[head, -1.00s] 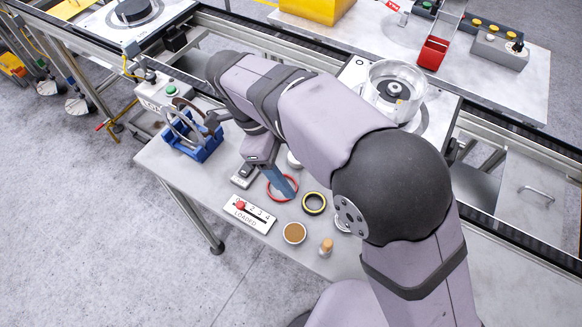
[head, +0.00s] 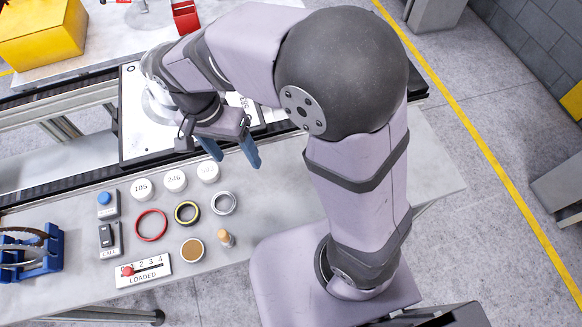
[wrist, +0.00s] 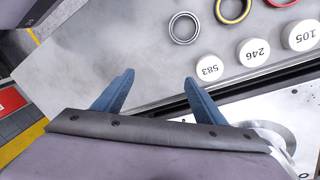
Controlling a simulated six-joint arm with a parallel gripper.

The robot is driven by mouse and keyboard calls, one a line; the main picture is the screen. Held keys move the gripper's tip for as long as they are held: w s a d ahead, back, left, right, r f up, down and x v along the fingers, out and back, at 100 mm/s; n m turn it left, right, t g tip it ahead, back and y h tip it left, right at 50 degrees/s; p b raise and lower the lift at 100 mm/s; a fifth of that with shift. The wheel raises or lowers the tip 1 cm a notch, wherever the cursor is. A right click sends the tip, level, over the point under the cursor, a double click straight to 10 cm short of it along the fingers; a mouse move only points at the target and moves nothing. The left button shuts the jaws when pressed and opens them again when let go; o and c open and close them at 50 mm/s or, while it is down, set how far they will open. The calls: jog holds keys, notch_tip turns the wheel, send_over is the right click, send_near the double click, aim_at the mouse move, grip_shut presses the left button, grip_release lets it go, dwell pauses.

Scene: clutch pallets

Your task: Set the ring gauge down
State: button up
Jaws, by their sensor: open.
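Three rings lie flat on the grey table: a red ring (head: 137,233), a black-and-yellow ring (head: 178,217) and a silver ring (head: 215,208). I cannot tell from their looks which is the ring gauge. In the wrist view the silver ring (wrist: 172,31) is whole, and the other two are cut by the top edge. My gripper (head: 238,162) is open, its blue fingers apart with nothing between them. It hangs above the table's back edge, right of the numbered discs and apart from every ring. The wrist view shows the empty gap between the fingertips (wrist: 159,76).
White discs marked 105 (head: 141,188), 246 (head: 175,180) and 583 (wrist: 210,68) stand behind the rings. A cork-coloured disc (head: 192,250), a small peg (head: 226,239) and a LOADED counter (head: 143,271) lie in front. A pallet (head: 128,120) is behind, partly hidden by my arm.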

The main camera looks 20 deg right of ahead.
jog(key=s+d+f+n, duration=0.1)
jog(key=s+d+n, duration=0.1)
jog(key=d, duration=0.3)
jog(key=s+d+f+n+y, duration=0.1)
jog(key=s+d+f+n, duration=0.1)
jog(key=d, duration=0.3)
jog(key=s+d+f+n, duration=0.1)
jog(key=s+d+n, duration=0.1)
jog(key=d, duration=0.3)
jog(key=shift+s+f+n+t+y, duration=0.15)
jog(key=shift+s+n+t+y, duration=0.15)
jog(key=shift+n+t+y, duration=0.1)
